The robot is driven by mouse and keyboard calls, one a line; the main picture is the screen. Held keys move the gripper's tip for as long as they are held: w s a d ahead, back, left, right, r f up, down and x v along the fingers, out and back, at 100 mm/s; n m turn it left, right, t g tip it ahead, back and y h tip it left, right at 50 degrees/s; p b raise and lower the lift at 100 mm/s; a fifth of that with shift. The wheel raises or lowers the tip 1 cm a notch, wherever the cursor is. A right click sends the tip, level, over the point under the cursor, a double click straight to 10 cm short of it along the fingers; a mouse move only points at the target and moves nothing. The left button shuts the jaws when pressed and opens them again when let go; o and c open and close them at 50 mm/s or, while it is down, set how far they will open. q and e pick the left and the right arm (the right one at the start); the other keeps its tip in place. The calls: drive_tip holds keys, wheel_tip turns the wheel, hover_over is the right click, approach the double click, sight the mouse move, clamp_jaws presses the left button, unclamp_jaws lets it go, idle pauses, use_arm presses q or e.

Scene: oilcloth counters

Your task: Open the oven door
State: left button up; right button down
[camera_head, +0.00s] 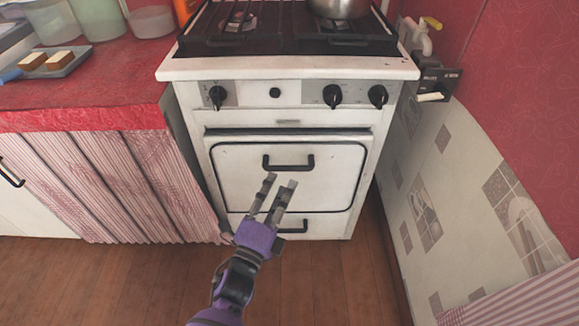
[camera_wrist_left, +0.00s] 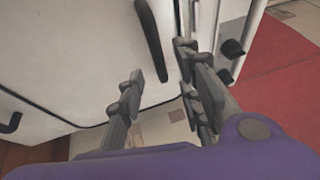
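The white oven door (camera_head: 240,185) is closed on the front of the stove. Its dark bar handle (camera_head: 288,167) runs across the upper part of the door. The handle also shows in the left wrist view (camera_wrist_left: 151,42), beyond the gap between the fingers. My purple left gripper (camera_head: 281,182) is in front of the door, its fingertips just below the handle. In the left wrist view its fingers (camera_wrist_left: 162,82) are apart with nothing held between them. I cannot tell exactly how far the fingertips are from the handle. My right gripper is in neither view.
A lower handle (camera_head: 292,228) sits below the door, partly behind my gripper. Black knobs (camera_head: 332,96) line the panel above. A pot (camera_head: 340,8) stands on the stovetop. The red counter (camera_head: 100,95) is at left, a tiled wall (camera_head: 430,180) at right. The wooden floor (camera_head: 330,280) in front is clear.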

sight(291, 168)
use_arm(q)
drive_tip(key=b+x, duration=0.1)
drive_tip(key=x, duration=0.6)
drive_tip(key=shift+w+d, duration=0.1)
drive_tip(key=shift+w, duration=0.25)
drive_tip(key=shift+c, duration=0.5)
clamp_jaws()
drive_tip(key=shift+f, duration=0.1)
